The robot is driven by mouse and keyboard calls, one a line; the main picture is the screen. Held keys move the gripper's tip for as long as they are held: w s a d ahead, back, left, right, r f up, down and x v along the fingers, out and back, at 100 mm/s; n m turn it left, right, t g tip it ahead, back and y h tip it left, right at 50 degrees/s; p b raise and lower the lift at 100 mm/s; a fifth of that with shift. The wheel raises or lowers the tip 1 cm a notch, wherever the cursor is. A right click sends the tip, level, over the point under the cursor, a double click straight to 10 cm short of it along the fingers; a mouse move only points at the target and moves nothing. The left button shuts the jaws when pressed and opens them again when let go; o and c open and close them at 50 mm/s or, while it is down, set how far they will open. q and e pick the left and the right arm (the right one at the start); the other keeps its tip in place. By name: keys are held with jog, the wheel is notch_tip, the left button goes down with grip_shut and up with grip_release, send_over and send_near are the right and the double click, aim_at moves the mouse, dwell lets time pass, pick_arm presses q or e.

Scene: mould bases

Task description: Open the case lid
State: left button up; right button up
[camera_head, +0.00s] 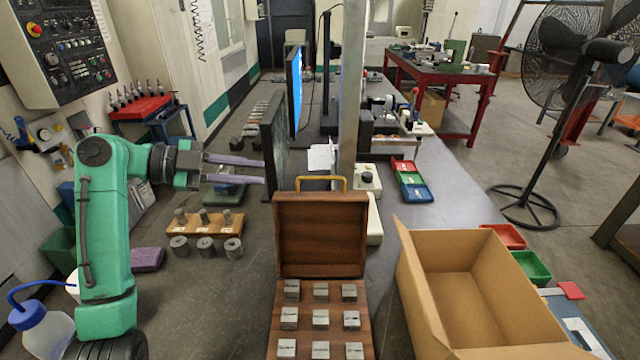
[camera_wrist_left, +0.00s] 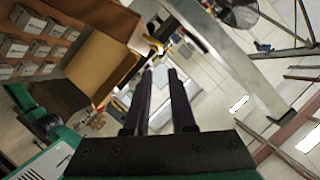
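The wooden case (camera_head: 272,342) is at the bottom middle of the head view, with rows of grey metal blocks in it. Its brown lid (camera_head: 320,240) stands raised at the back edge, inner face toward me, with a yellow handle (camera_head: 321,180) on top. My left gripper (camera_head: 264,172) is to the left of the lid and a little higher in the picture, apart from it. Its two long fingers are spread with nothing between them; they also show in the left wrist view (camera_wrist_left: 160,72). The blocks show at the upper left there. My right gripper is not in view.
An open cardboard box (camera_head: 410,275) stands right of the case. A dark monitor (camera_head: 274,140) is close to my left fingertips, and a grey post (camera_head: 351,90) rises behind the lid. A wooden block (camera_head: 205,224) with metal cylinders lies left of the case.

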aim_at(316, 178)
pick_arm(q)
jog(key=p+x, duration=0.6)
jog(key=x, duration=0.8)
jog(key=shift+w+r, duration=0.15)
jog(key=shift+d, duration=0.15)
grip_shut()
dwell(0.5)
